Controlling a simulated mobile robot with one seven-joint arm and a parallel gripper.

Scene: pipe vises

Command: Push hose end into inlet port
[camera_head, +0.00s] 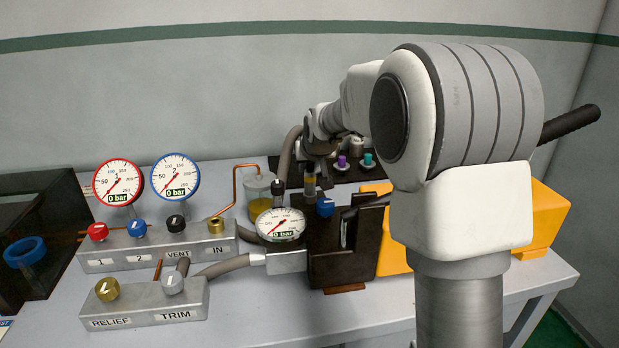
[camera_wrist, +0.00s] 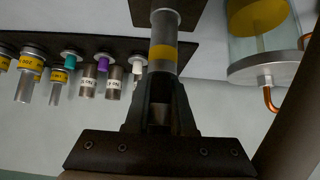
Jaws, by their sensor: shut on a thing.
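My gripper (camera_wrist: 160,105) is shut on a grey cylindrical fitting with a yellow band (camera_wrist: 163,52), which looks like the hose end. In the head view my gripper (camera_head: 319,160) is above the dark box, partly hidden by my arm. The banded fitting (camera_head: 310,188) points down from it, close to the box's top left; I cannot tell whether they touch. A brown hose (camera_head: 288,157) curves down left of my gripper. I cannot make out an inlet port opening.
A round gauge (camera_head: 281,224) stands left of the dark box (camera_head: 340,255). Two gauges (camera_head: 118,182) rise from the manifold. A RELIEF/TRIM block (camera_head: 145,302) lies in front. A clear jar (camera_head: 260,190) stands behind. A dark rack (camera_wrist: 100,48) holds several fittings. Yellow blocks (camera_head: 545,220) are at right.

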